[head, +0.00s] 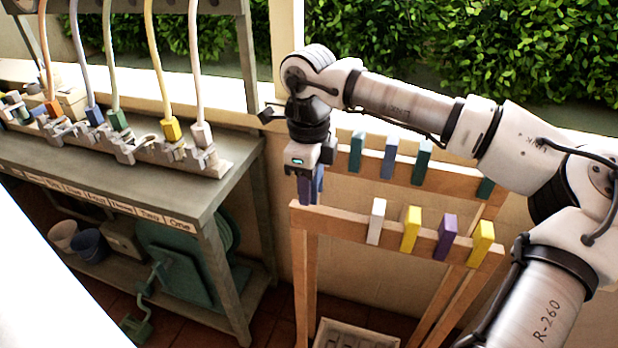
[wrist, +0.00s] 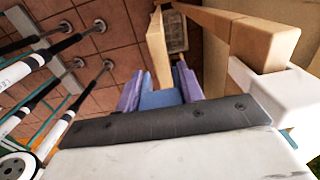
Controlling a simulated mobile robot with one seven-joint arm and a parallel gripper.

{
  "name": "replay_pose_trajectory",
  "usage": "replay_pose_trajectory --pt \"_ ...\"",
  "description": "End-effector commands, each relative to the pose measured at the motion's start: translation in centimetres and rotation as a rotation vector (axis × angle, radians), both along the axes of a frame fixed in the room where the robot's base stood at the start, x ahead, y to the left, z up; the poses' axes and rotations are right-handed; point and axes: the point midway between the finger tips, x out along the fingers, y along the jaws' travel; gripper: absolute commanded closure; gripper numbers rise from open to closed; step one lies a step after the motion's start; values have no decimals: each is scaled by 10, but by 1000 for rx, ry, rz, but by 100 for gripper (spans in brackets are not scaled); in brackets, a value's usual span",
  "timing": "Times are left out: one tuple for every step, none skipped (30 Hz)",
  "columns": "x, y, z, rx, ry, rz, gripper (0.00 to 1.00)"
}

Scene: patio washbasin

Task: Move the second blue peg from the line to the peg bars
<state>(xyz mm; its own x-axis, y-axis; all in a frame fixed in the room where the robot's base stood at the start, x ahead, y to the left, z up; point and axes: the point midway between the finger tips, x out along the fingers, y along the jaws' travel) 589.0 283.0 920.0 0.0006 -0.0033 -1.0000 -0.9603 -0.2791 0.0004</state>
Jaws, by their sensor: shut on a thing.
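My gripper (head: 312,190) is at the left end of the front peg bar (head: 340,220) in the head view, pointing down. It is shut on a blue peg (wrist: 160,99), which shows between the two purplish fingers in the wrist view. In the head view the peg is mostly hidden by the fingers, and I cannot tell whether it touches the bar. The front bar carries a white peg (head: 376,221), two yellow pegs (head: 411,229) and a purple peg (head: 446,237). The back bar (head: 455,182) carries a blue peg (head: 389,157) and teal pegs (head: 422,162).
A grey bench (head: 150,190) stands at the left with coloured plugs and cables (head: 172,128) along it. Buckets (head: 88,247) and a green machine (head: 180,262) are below. A pale crate (head: 350,335) lies on the tiled floor under the rack. A hedge is behind.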

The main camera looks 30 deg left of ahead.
Motion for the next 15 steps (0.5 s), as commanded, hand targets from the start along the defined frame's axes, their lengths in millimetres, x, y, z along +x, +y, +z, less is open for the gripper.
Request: replay_pose_trajectory --pt "0 0 -8 0 1 0 84" --pt "0 0 -11 0 1 0 84" --pt "0 0 -15 0 1 0 84" --pt "0 0 -17 0 1 0 84" --pt "0 0 -20 -1 1 0 84" --pt "0 0 -24 -1 1 1 84" --pt "0 0 -26 -1 1 1 84" --pt "0 0 -29 -1 1 1 84" --pt "-1 0 -32 -1 1 1 84" --pt "-1 0 -35 0 1 1 84" --pt "-1 0 -38 0 1 1 84" --pt "-1 0 -41 0 1 2 84" --pt "-1 0 -44 0 1 2 84" --pt "-1 0 -47 0 0 1 84" --pt "-1 0 -51 0 0 1 84"
